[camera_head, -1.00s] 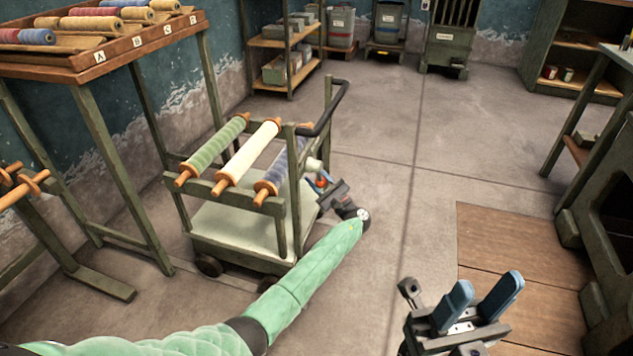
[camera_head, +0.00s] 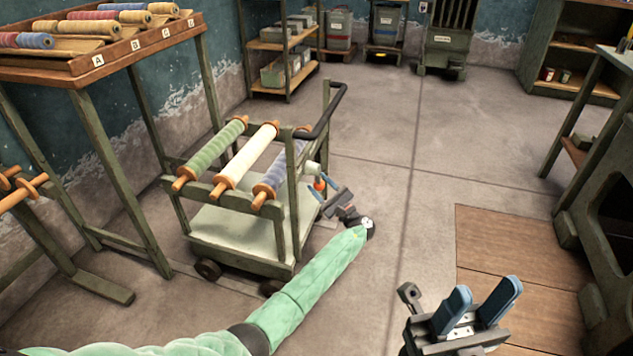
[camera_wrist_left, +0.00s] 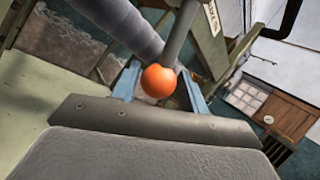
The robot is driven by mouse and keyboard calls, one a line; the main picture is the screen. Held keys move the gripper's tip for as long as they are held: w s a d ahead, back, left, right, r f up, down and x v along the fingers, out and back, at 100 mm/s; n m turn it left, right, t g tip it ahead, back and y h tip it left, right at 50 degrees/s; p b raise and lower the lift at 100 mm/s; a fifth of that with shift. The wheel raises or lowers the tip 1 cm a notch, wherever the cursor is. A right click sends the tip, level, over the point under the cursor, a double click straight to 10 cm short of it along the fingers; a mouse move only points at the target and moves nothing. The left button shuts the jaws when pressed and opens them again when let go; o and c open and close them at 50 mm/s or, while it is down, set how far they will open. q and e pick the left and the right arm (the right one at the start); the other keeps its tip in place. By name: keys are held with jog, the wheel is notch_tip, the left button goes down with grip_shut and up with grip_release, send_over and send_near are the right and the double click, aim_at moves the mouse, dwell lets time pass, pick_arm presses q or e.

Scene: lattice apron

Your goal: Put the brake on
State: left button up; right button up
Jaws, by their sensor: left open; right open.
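The cart (camera_head: 232,242) stands left of centre, with a green, a cream and a blue-grey roll across its top. An orange ball knob (camera_head: 320,184) sits at the cart's right side, by the near upright. In the left wrist view the knob (camera_wrist_left: 158,81) is at the end of a grey rod (camera_wrist_left: 181,35), which I take as the brake lever. My left gripper (camera_head: 324,184) is open at the knob. Its blue fingers show on either side of it; I cannot tell whether they touch it. My right gripper (camera_head: 487,292) is open and empty at the lower right.
A rack of spools (camera_head: 100,62) stands at the left, and a wooden stand (camera_head: 35,222) is at the far left. Shelves (camera_head: 283,60) and bins line the back wall. Open floor (camera_head: 400,150) lies right of the cart, with wooden boards (camera_head: 510,245) beyond.

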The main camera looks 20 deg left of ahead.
pick_arm(q)
jog(key=v, duration=0.5)
jog(key=shift+s+d+f, duration=0.1)
jog(key=shift+d, duration=0.1)
